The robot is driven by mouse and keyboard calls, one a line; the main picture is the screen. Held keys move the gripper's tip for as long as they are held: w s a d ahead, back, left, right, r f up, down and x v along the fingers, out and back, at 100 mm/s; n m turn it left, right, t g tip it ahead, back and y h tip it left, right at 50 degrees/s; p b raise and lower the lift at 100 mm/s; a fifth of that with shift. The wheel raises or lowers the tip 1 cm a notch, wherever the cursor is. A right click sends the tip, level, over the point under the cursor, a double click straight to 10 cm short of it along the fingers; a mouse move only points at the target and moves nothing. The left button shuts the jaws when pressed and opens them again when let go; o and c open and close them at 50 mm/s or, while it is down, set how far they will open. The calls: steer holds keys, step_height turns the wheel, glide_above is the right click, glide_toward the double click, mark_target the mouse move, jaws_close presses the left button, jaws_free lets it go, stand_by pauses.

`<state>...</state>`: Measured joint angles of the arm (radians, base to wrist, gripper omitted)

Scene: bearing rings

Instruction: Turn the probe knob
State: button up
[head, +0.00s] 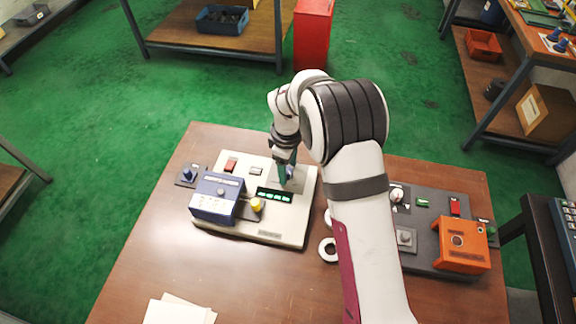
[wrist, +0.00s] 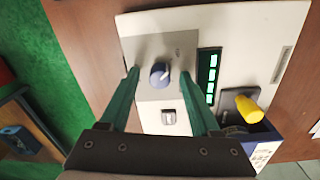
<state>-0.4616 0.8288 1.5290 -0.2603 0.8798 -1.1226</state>
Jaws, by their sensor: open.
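A round blue knob with a white pointer line (wrist: 160,74) sits on a grey plate (wrist: 182,42) on the cream panel (wrist: 240,20). I take it to be the probe knob; no label is readable. In the head view it is mostly hidden by my gripper (head: 287,172). In the wrist view my gripper (wrist: 159,78) is open, with one green finger on either side of the knob and a gap on both sides. The fingers do not press on the knob. I cannot tell how far above the plate the fingertips are.
The cream panel also bears a green-lit display (head: 274,195), a blue box (head: 215,196), a yellow knob (head: 256,204) and a red switch (head: 231,164). A dark panel with an orange box (head: 461,245) stands at the right. White rings (head: 328,249) lie between the panels.

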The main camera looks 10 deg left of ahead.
steer(key=shift+c, duration=0.3)
jaws_close()
steer(key=shift+m, duration=0.3)
steer(key=m, duration=0.3)
steer(key=shift+m, duration=0.3)
steer(key=m, duration=0.4)
steer(key=shift+m, duration=0.3)
steer(key=m, duration=0.4)
steer(key=shift+a, duration=0.1)
steer(key=m, duration=0.5)
